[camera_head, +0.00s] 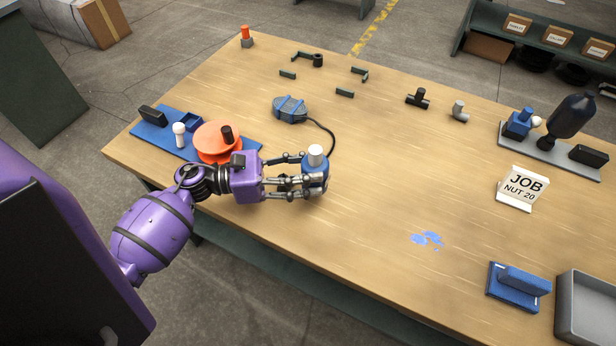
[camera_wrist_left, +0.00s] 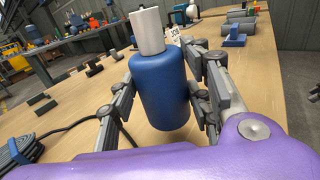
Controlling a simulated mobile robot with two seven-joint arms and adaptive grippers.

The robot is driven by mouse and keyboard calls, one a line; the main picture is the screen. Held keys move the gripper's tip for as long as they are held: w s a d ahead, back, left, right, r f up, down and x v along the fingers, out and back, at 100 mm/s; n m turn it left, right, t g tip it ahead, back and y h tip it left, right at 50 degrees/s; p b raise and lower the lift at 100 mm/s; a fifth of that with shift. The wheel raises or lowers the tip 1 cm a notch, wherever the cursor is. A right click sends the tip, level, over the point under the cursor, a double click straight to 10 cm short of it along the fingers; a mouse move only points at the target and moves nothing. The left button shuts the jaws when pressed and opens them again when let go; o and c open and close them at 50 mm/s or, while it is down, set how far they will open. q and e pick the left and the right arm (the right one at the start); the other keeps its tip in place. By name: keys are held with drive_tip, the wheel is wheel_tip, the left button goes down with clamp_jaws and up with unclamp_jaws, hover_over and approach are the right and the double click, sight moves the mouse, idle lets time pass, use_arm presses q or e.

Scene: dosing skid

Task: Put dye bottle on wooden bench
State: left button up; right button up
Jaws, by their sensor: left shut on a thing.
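The dye bottle (camera_head: 316,172) is blue with a white cap and is upright between the fingers of my left gripper (camera_head: 300,182). In the left wrist view the bottle (camera_wrist_left: 160,95) stands between the two fingers of the gripper (camera_wrist_left: 160,100), which is shut on it. The wooden bench (camera_head: 370,210) lies beneath. The bottle is at or just above the bench top near its front edge; I cannot tell whether its base touches. My right gripper is not in view.
An orange reel (camera_head: 218,138) on a blue mat is left of the gripper. A blue corded device (camera_head: 290,109) lies behind it. Blue spill (camera_head: 427,239), JOB sign (camera_head: 522,187), blue block (camera_head: 518,285) and grey tray (camera_head: 590,318) are to the right. The bench middle is clear.

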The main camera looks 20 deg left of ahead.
use_arm(q)
drive_tip(key=shift+w+f, duration=0.25)
drive_tip(key=f, duration=0.3)
drive_tip(key=shift+w+f, duration=0.2)
drive_tip(key=shift+f, duration=0.25)
drive_tip(key=o, duration=1.4)
drive_tip(key=shift+r, duration=0.1)
